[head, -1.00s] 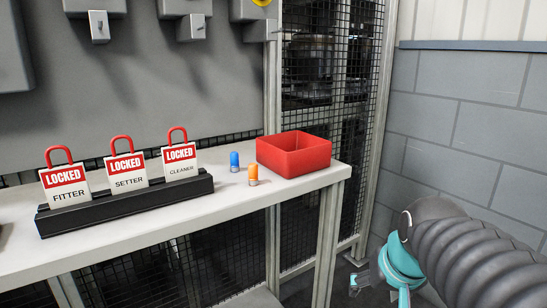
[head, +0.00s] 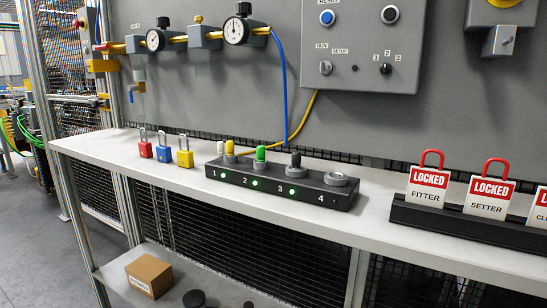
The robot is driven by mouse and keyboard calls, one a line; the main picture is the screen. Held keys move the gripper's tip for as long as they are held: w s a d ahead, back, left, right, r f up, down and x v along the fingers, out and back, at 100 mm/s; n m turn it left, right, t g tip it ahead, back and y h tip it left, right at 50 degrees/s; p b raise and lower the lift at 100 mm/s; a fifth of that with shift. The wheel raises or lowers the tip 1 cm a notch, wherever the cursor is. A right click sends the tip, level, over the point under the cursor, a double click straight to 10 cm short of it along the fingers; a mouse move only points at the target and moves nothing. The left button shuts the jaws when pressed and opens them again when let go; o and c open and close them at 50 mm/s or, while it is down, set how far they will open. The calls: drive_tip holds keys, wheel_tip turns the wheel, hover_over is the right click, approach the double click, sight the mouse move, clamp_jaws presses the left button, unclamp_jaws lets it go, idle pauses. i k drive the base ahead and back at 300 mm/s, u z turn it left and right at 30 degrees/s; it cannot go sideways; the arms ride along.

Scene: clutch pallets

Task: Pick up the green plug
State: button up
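The green plug (head: 260,153) stands upright in the black numbered block (head: 328,198) on the shelf, in the socket behind the number 2. A yellow plug (head: 229,148) stands to its left behind the number 1, and a dark plug (head: 295,160) to its right behind the number 3. The socket (head: 341,179) behind the number 4 holds no tall plug. Green lights glow beside 1, 2 and 3. My gripper is not in view now.
Red, blue and yellow padlocks (head: 165,152) stand left of the block. A black rack (head: 460,225) with LOCKED tags is on the right. A blue hose (head: 282,90) and yellow cable (head: 303,118) hang behind the block. A cardboard box (head: 149,276) sits on the lower shelf.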

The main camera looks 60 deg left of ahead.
sight(261, 150)
drive_tip(key=u, duration=2.45)
drive_tip(key=k, duration=0.5)
drive_tip(key=u, duration=1.1)
drive_tip(key=i, duration=1.5)
drive_tip(key=z, duration=0.8)
